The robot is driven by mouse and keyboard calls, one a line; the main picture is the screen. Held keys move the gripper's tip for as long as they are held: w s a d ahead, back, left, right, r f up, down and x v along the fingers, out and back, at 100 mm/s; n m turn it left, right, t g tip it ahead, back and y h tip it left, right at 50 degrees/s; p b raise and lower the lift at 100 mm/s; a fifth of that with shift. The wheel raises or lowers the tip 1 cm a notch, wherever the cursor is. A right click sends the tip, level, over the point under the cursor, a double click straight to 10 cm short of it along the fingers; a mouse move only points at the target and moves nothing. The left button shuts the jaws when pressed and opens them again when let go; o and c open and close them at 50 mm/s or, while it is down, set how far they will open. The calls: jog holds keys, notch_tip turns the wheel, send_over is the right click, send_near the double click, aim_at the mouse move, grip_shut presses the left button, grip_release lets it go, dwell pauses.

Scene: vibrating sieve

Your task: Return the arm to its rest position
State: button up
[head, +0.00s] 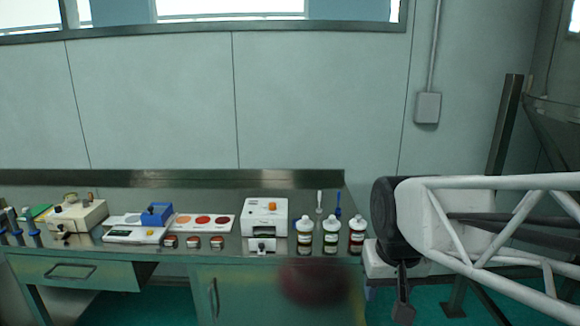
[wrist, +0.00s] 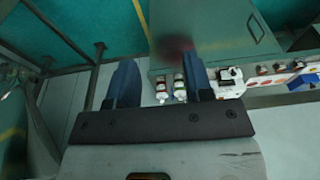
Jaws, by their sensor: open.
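My gripper (head: 403,298) hangs pointing down at the right in the head view, just beyond the right end of the bench. In the wrist view my gripper (wrist: 161,82) shows two dark blue fingers set wide apart with nothing held between them. Two bottles (wrist: 178,86) appear beyond the fingers, apart from them. My white arm reaches in from the right edge of the head view.
The steel-topped green bench (head: 225,246) carries a white machine (head: 262,217) with an orange knob, a row of three white-capped bottles (head: 331,240), small jars (head: 193,242), a scale (head: 135,235) and a beige device (head: 77,214). A dark post (head: 504,120) stands at the right.

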jog(key=s+d+f, duration=0.2)
jog(key=s, duration=0.7)
jog(key=shift+f, duration=0.4)
